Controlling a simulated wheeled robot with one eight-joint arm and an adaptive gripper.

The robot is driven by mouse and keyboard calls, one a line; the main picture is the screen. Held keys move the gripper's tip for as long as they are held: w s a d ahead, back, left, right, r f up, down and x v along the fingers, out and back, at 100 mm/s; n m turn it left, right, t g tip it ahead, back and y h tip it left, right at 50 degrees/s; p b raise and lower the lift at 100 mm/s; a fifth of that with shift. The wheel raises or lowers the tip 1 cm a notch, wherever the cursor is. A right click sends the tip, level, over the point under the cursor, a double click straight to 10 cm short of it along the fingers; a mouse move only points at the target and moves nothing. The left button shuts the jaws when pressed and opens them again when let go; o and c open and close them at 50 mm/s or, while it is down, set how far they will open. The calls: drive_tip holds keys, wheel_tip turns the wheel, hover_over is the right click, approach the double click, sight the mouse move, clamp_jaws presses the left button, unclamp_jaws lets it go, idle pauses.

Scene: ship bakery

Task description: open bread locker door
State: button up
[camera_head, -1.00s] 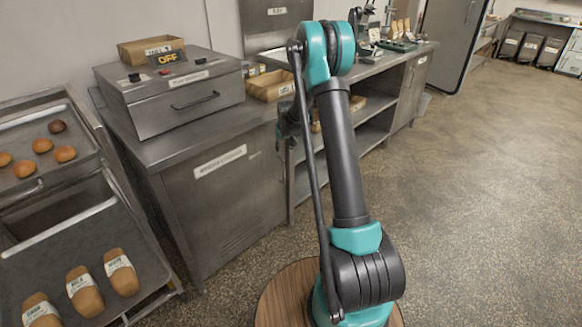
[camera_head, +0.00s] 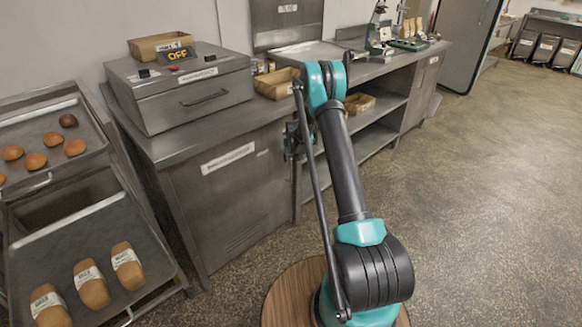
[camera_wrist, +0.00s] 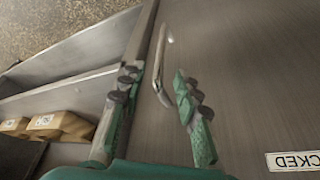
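The bread locker door (camera_head: 225,190) is the grey metal front under the counter, with a white label (camera_head: 228,158) too small to read surely. It looks shut. In the wrist view the door (camera_wrist: 240,70) fills the right side, and part of its label (camera_wrist: 294,161) reads "CKED". A slim metal handle (camera_wrist: 158,88) stands near the door's edge. My gripper (camera_wrist: 158,95) is open, with one finger on each side of the handle in the picture; I cannot tell whether either touches it. In the head view my gripper (camera_head: 292,140) is partly hidden by my arm.
Open shelves (camera_head: 368,140) adjoin the door's right side; wrapped goods (camera_wrist: 60,126) show on them in the wrist view. A bread rack (camera_head: 75,235) stands at left. An oven-like box (camera_head: 180,85) sits on the counter. The floor (camera_head: 480,190) at right is clear.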

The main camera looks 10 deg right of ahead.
sight(291, 164)
drive_tip(key=shift+x, duration=3.2)
clamp_jaws()
